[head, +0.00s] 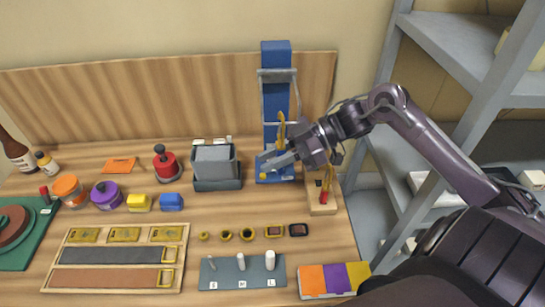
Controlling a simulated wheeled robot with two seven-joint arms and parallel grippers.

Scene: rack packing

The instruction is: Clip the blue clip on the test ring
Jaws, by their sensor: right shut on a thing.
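My right gripper (270,163) comes in from the right and is shut at the foot of the tall blue stand (276,95). The thing in its jaws is small and mostly hidden; blue shows around the fingertips, so it fits the blue clip, but its outline merges with the blue base behind. I cannot make out the test ring for sure; it may be at the stand, behind the gripper. A yellow upright piece (282,125) shows just above the gripper. My left gripper is not in view.
A wooden block (322,208) with a red-ended piece stands right of the gripper. A grey bin (217,170) stands left of it. Small yellow rings (226,236), a peg board (222,280) and a wooden tray (60,283) lie in front. Grey shelves (450,40) border the right.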

